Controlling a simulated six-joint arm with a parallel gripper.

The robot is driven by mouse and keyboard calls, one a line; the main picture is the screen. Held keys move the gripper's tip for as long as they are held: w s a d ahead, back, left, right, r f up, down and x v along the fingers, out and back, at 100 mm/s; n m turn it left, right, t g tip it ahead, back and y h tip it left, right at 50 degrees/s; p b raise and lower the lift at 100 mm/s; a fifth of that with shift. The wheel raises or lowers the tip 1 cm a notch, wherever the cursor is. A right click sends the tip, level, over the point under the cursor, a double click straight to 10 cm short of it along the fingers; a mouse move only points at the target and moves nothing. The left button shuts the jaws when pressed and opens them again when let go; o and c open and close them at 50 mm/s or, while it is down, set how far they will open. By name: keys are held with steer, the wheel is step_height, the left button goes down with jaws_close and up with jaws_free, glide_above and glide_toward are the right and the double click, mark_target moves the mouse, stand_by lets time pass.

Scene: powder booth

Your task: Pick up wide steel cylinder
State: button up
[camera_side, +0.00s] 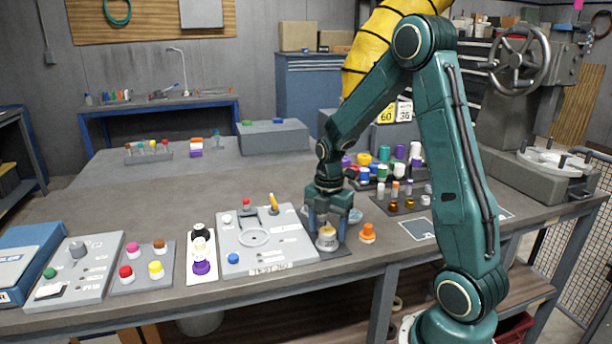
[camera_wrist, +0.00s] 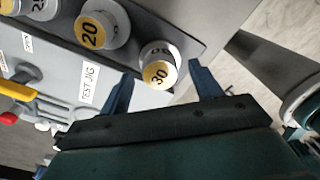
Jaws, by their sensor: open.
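My gripper (camera_side: 328,228) is open and low over the bench's front edge, to the right of the test jig. A pale grey cylinder with a yellow-marked top (camera_side: 327,241) stands under it, partly hidden by the fingers. In the wrist view, a steel-grey cylinder marked 30 (camera_wrist: 158,73) shows between the two open fingers, with gaps at its sides. Another cylinder marked 20 (camera_wrist: 101,25) and a third numbered one (camera_wrist: 38,7) stand in the same row. I cannot tell for certain which is the wide steel cylinder.
The test jig board (camera_side: 290,250) with red, yellow and blue parts lies close on the left. An orange knob (camera_side: 367,232) stands just right of my gripper. Several jars and caps crowd a dark tray (camera_side: 390,210) behind. The middle bench (camera_side: 130,190) is mostly clear.

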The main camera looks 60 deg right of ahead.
mark_target(327, 231)
steer(key=shift+f, duration=1)
steer(key=c, duration=1.2)
steer(key=shift+c, duration=0.2)
steer(key=shift+r, duration=0.2)
step_height(327, 231, up, 20)
steer(key=shift+f, duration=0.15)
